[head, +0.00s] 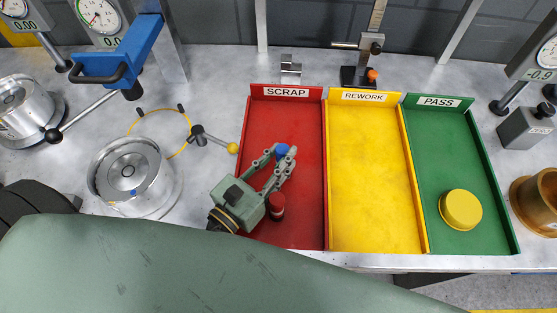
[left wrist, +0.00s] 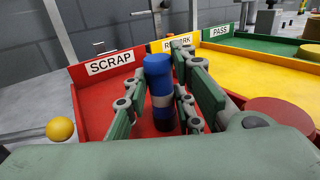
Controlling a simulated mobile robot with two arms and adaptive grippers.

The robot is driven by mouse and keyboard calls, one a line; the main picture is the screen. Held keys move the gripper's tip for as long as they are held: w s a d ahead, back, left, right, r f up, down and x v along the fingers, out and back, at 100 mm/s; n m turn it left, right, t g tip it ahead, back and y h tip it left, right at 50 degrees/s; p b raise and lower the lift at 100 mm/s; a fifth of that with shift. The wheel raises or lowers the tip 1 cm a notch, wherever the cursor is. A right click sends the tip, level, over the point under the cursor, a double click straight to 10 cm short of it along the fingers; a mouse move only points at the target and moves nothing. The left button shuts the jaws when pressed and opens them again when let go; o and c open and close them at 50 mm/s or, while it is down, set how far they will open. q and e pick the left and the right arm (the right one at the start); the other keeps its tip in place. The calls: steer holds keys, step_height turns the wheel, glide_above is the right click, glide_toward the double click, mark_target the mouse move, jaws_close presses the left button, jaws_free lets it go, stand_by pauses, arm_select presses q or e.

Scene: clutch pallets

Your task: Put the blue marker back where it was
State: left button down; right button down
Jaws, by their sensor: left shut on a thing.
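The blue marker (head: 283,150) is upright between the fingers of my left gripper (head: 279,161), over the red SCRAP tray (head: 302,225). In the left wrist view the marker (left wrist: 158,68) has a blue top, a pale band and a dark blue lower part. The gripper is shut on it. Whether the marker's lower end touches the tray floor I cannot tell. My right gripper is not in view.
A red cylinder (head: 277,203) stands in the red tray beside my gripper. The yellow REWORK tray (head: 371,180) is empty. The green PASS tray (head: 440,150) holds a yellow round piece (head: 461,209). A metal drum (head: 128,172) and yellow-knobbed lever (head: 233,148) are at left.

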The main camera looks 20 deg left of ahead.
arm_select(q)
steer(key=shift+f, duration=0.15)
steer(key=c, duration=1.8)
jaws_free()
steer(key=shift+o, duration=0.2)
